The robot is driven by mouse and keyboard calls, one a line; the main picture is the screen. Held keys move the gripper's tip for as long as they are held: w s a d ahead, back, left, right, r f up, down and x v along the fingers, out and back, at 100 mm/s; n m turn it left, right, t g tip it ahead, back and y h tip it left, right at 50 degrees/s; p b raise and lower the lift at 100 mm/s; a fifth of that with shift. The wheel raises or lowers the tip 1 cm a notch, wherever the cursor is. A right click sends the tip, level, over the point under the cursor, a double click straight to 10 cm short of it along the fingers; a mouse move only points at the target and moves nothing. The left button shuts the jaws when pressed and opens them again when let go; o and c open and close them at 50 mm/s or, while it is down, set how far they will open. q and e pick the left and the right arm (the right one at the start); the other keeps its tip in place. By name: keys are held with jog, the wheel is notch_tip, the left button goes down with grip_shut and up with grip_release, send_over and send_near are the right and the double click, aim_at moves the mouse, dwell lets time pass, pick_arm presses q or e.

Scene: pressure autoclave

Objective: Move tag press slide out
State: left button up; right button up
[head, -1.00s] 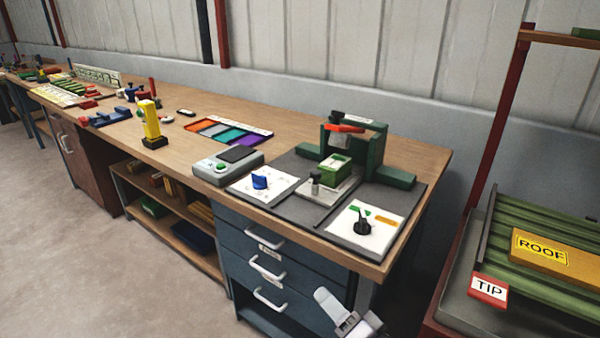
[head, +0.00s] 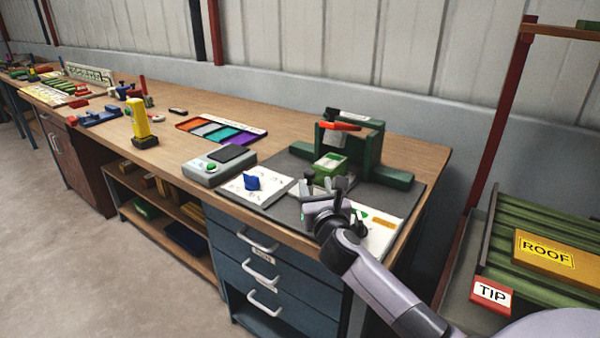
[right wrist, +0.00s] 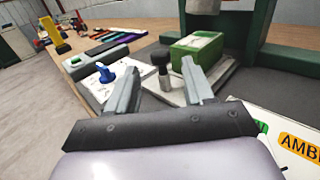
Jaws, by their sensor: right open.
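The tag press (head: 372,155) is a dark green frame with a red-orange lever (head: 340,126), at the right end of the bench. Its pale grey slide (right wrist: 220,78) carries a green block (head: 330,165) at the press's front. A post with a black knob (right wrist: 160,58) stands on the slide's near part. My right gripper (head: 324,187) is open over the mat in front of the press. In the right wrist view its two fingers (right wrist: 160,85) flank the knob post, which appears between and just beyond the tips; contact cannot be told. My left gripper is not in view.
A white panel with a blue knob (head: 251,182) lies left of the slide. Another white panel (head: 383,232) lies right, partly behind my arm. A grey box with a green button (head: 215,168) and a coloured tray (head: 222,132) stand further left. A TIP bin (head: 491,293) is at right.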

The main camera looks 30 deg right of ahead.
aim_at(311, 175)
jog(key=shift+b+x, duration=0.3)
jog(key=shift+x, duration=3.4)
